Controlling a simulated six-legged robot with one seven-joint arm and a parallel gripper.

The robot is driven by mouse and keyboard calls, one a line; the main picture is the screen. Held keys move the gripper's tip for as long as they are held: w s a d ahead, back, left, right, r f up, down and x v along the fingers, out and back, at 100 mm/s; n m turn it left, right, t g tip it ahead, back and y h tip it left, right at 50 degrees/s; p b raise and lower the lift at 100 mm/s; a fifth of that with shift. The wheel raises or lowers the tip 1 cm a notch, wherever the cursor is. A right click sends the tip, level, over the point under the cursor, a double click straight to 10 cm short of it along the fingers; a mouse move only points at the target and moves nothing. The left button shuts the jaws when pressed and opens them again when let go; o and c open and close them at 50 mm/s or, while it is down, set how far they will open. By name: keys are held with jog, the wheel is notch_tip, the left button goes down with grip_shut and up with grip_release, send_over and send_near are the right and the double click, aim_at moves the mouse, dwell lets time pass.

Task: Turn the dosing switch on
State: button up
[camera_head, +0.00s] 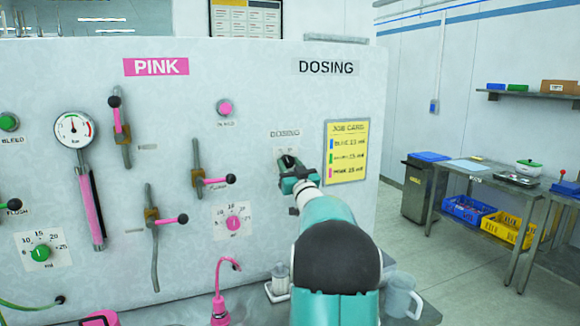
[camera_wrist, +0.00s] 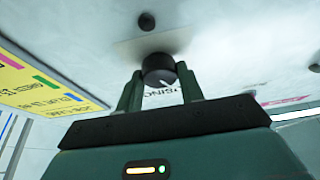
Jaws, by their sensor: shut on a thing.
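The dosing switch is a black round knob on a small pale plate labelled DOSING (camera_head: 285,133) on the white panel. In the wrist view the knob (camera_wrist: 159,68) has a white pointer mark and sits between the two fingers of my gripper (camera_wrist: 161,88). The fingers are shut on it from both sides. In the head view my gripper (camera_head: 291,176) reaches the panel just below the DOSING label and largely hides the knob.
A yellow job card (camera_head: 346,152) is on the panel close to the right of my gripper. A pink button (camera_head: 224,107) and a pink dial (camera_head: 233,223) are to the left. A clear jug (camera_head: 402,295) stands below on the counter, beside my arm.

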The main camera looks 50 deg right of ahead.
jog(key=shift+m, duration=0.3)
jog(key=m+g+h, duration=0.1)
jog(key=m, duration=0.3)
jog(key=m+g+h, duration=0.2)
jog(key=m, duration=0.1)
jog(key=shift+a+m+h, duration=0.15)
jog(key=shift+m+h, duration=0.15)
jog(key=shift+m, duration=0.1)
jog(key=m+g, duration=0.1)
jog(key=m, duration=0.2)
jog(key=m+g, duration=0.2)
jog(key=m, duration=0.2)
jog(key=shift+w+h, duration=0.1)
jog(key=shift+h, duration=0.3)
jog(key=shift+m, duration=0.4)
jog(key=o, duration=1)
jog(key=shift+r, duration=0.1)
jog(key=shift+a, duration=0.15)
jog(key=v, duration=1.3)
jog(key=shift+s+a, duration=0.2)
jog(key=shift+a, duration=0.1)
